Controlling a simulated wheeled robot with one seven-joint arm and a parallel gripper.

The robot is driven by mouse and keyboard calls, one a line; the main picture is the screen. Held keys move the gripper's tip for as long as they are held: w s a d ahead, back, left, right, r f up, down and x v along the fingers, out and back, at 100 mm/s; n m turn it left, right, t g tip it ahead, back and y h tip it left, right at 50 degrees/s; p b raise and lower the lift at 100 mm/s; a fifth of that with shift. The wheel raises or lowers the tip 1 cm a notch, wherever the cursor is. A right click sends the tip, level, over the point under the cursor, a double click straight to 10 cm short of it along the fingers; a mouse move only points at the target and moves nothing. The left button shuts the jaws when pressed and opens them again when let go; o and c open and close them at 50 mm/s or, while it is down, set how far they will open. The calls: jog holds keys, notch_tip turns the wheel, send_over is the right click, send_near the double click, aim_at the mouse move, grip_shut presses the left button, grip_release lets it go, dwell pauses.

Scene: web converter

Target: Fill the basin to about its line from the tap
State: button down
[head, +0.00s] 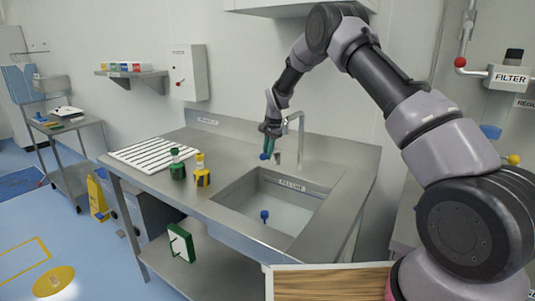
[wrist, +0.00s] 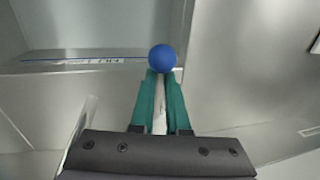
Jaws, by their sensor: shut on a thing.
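The steel basin (head: 228,190) is sunk in the counter, with a "FILL LINE" label (head: 291,185) on its inner back wall; the label also shows in the wrist view (wrist: 105,60). A blue-topped piece (head: 264,216), perhaps a plug, stands inside the basin. I cannot tell the water level. The tap's bent spout (head: 301,125) rises behind the basin; no stream is clear. A blue ball knob (head: 264,156) shows at my gripper (head: 270,147). In the wrist view, my green fingers (wrist: 160,100) are shut around a pale stem just below the blue knob (wrist: 162,58).
A wooden-topped surface (head: 330,284) is at the front. A yellow floor sign (head: 97,198) stands left of the counter.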

jog(key=shift+w+a+m+t+h, duration=0.15)
jog(key=shift+w+a+m, duration=0.3)
jog(key=shift+m, duration=0.5)
jog(key=shift+w+a+m+t+h, duration=0.1)
jog(key=shift+w+a+m, duration=0.35)
jog(key=shift+m, duration=0.55)
jog(key=shift+w+a+m+t+h, duration=0.15)
jog(key=shift+w+a+m, duration=0.3)
jog(key=shift+m, duration=0.5)
jog(key=c, duration=0.9)
grip_release()
jog(key=shift+r, duration=0.1)
jog(key=r, duration=0.3)
jog(key=s+r, duration=0.1)
jog(key=r, duration=0.3)
jog(key=d+r, duration=0.1)
jog(key=r, duration=0.2)
jog(key=shift+s+r, duration=0.25)
jog(key=shift+s, duration=0.15)
